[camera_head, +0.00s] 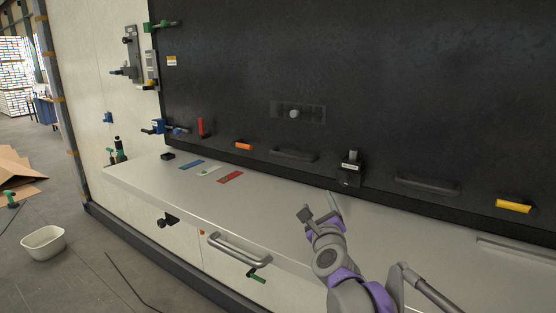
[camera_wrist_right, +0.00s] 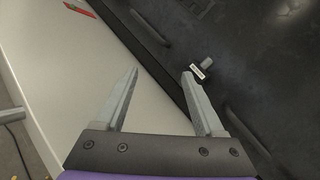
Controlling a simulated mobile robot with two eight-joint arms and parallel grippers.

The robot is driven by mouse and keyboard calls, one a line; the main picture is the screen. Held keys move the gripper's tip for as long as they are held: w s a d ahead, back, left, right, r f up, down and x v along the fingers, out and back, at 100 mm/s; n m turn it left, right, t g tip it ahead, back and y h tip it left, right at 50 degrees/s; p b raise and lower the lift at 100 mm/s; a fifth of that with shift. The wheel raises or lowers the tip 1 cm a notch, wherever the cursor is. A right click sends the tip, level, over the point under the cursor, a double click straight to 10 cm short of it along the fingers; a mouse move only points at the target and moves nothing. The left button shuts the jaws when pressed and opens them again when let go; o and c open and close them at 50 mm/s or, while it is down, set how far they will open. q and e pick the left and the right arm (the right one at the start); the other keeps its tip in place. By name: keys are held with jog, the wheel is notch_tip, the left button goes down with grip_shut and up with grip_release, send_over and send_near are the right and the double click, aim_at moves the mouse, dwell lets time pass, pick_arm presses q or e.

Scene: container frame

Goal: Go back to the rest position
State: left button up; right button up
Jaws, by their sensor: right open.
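My right gripper (camera_head: 320,208) is over the light grey ledge (camera_head: 290,217) in the head view, with its purple and grey arm coming in from the lower right. In the right wrist view its two fingers (camera_wrist_right: 160,90) are spread apart, with nothing between them. My left gripper is not in view.
The black panel (camera_head: 400,90) rises behind the ledge, with a latch block (camera_head: 350,170) and dark handles. A metal handle (camera_head: 238,248) sticks out of the front face. Flat blue, green and red strips (camera_head: 230,177) lie on the ledge. A white bin (camera_head: 43,243) stands on the floor.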

jog(key=s+d+f+n+g, duration=0.3)
jog(key=s+f+n+g, duration=0.3)
jog(key=s+f+n, duration=0.8)
jog(key=s+d+f+n+g, duration=0.3)
jog(key=s+f+n+g, duration=0.3)
jog(key=s+f+n, duration=0.9)
jog(key=s, duration=0.7)
